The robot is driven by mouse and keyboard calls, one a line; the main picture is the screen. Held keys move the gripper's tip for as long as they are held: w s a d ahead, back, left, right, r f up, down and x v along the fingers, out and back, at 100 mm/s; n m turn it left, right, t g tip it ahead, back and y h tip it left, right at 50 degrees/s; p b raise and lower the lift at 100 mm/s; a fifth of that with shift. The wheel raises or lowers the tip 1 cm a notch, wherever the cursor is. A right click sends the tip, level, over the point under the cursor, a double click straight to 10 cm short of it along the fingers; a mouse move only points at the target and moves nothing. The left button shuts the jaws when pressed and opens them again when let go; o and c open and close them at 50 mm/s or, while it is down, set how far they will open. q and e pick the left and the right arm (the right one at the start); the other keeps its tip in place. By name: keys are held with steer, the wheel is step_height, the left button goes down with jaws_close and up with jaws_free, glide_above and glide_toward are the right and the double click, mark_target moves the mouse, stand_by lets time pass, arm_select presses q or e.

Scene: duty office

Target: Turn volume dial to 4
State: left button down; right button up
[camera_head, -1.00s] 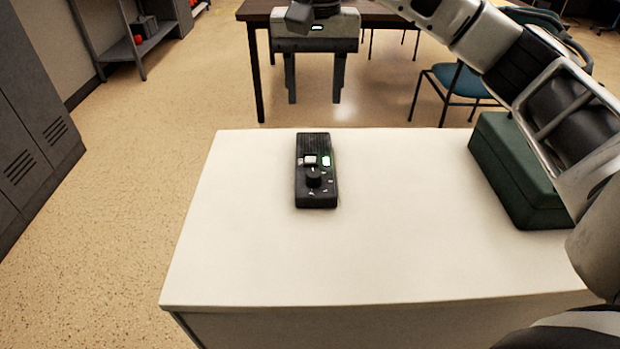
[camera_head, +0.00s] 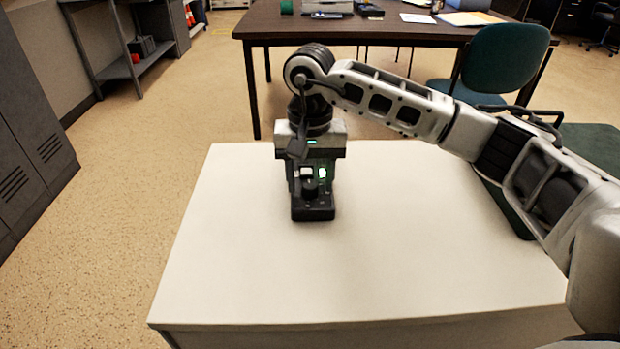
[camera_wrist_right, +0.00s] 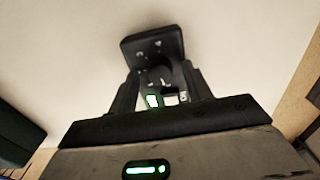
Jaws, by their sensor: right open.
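The black radio-like device (camera_head: 313,212) lies on the white table top, partly covered by my right gripper. Its round black volume dial (camera_head: 311,188) shows near the front end, with a pale square button and a lit green display (camera_head: 322,173) behind it. My right gripper (camera_head: 309,183) is open and points down over the device, a finger at each side. In the right wrist view the dial (camera_wrist_right: 160,76) sits between the open fingers, near their tips. Whether they touch it, I cannot tell. The dial's setting is too small to read. My left gripper is not in view.
The white table (camera_head: 400,270) is clear in front of the device and on both sides. A dark green case (camera_head: 512,213) stands at its right edge, partly behind my right arm. A dark desk (camera_head: 400,32) and a teal chair (camera_head: 500,62) stand beyond.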

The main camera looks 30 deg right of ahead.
steer(key=shift+f, duration=0.15)
steer(key=c, duration=1)
steer(key=shift+o, duration=0.2)
